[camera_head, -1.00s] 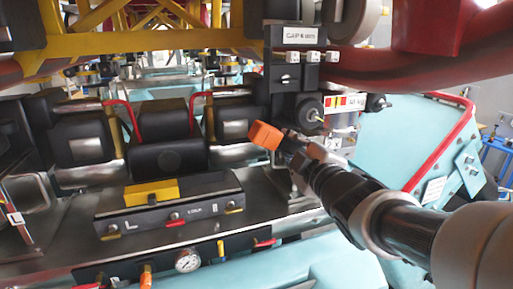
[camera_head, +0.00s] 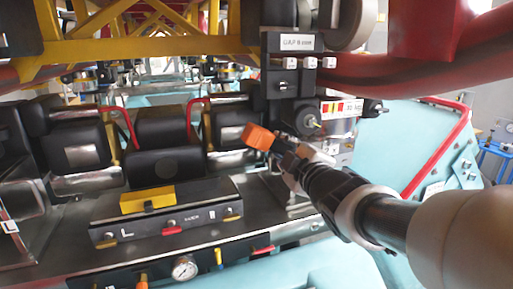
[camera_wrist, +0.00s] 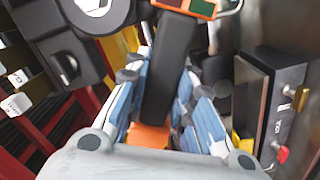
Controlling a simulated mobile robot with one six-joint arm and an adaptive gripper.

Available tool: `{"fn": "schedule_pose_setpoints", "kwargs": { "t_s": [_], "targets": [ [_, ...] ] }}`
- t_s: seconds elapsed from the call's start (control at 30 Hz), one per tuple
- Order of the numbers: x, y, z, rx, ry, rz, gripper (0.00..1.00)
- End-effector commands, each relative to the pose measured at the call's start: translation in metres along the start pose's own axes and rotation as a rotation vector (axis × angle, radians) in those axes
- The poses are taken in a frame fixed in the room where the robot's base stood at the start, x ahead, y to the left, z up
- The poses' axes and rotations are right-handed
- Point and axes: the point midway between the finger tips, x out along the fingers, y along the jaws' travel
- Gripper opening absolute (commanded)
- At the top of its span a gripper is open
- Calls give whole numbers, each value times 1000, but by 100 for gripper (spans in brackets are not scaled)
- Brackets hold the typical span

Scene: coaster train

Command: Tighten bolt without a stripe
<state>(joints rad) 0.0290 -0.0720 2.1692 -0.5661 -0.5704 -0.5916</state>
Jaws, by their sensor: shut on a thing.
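My gripper (camera_head: 290,160) is shut on a hand tool with a dark bar. The tool's orange head (camera_head: 262,138) sticks out at upper left of the fingers. In the wrist view the dark bar (camera_wrist: 168,75) runs between the blue-grey fingers (camera_wrist: 165,115), with an orange part (camera_wrist: 148,136) near the palm and an orange-framed end (camera_wrist: 201,8) with green and red panels. A round dark bolt-like fitting (camera_head: 305,121) with a small yellow-green mark is just behind the gripper. Another dark round fitting (camera_head: 373,108) shows no clear stripe. The tool appears apart from both.
A black control box with a yellow part (camera_head: 147,199) lies lower left. A pressure gauge (camera_head: 185,267) is at the bottom.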

Motion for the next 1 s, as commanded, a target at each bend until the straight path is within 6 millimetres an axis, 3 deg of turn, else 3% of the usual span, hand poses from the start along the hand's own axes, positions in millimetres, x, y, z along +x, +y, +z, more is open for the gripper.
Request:
{"fn": "schedule_pose_setpoints", "kwargs": {
  "t_s": [1.0],
  "targets": [
    [19,5,-4,-4,7,9,0]
  ]
}}
